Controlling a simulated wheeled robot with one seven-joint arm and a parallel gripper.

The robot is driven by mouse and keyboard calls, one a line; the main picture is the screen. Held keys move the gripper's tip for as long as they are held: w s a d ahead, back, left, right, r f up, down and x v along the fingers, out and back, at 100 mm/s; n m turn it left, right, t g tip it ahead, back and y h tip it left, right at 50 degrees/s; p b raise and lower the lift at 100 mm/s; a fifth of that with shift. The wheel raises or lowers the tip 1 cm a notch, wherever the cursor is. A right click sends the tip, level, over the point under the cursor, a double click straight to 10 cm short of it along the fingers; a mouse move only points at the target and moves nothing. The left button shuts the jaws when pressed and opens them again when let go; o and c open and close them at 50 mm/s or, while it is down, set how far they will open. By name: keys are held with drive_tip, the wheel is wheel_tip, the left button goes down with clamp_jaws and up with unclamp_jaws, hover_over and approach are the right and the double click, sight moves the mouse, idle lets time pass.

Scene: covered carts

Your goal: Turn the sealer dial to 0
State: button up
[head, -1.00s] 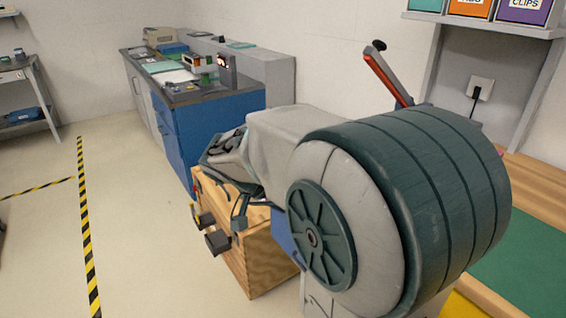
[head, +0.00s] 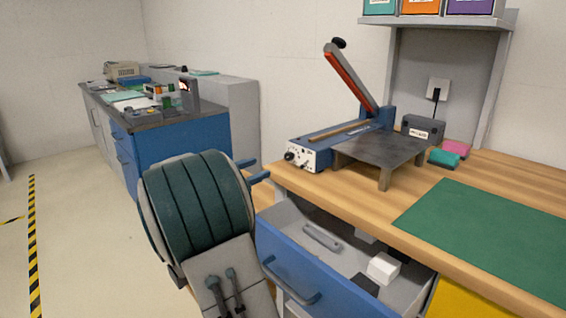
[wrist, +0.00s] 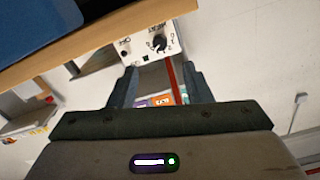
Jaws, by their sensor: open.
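The sealer (head: 322,150) stands on the wooden bench in the head view, a blue body with a raised red-edged lever. Its white front panel carries a dark dial (head: 290,156) near the left end. In the wrist view, which is tilted over, the dial (wrist: 158,44) shows as a black knob with small marks around it. I cannot read its setting surely. My gripper (wrist: 158,82) is open and empty, its two fingers apart with the dial beyond their tips. In the head view my gripper (head: 262,168) is left of the panel, apart from it.
A blue drawer (head: 290,255) under the bench stands open, with a white box (head: 384,267) inside. A dark metal stand (head: 380,152) adjoins the sealer. A green mat (head: 490,230) covers the bench at right. Another blue cabinet (head: 185,150) stands at back left.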

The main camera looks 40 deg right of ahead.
sight(286, 158)
drive_tip(key=d, duration=1)
drive_tip(key=shift+w+d, duration=0.15)
drive_tip(key=shift+w, duration=0.25)
clamp_jaws()
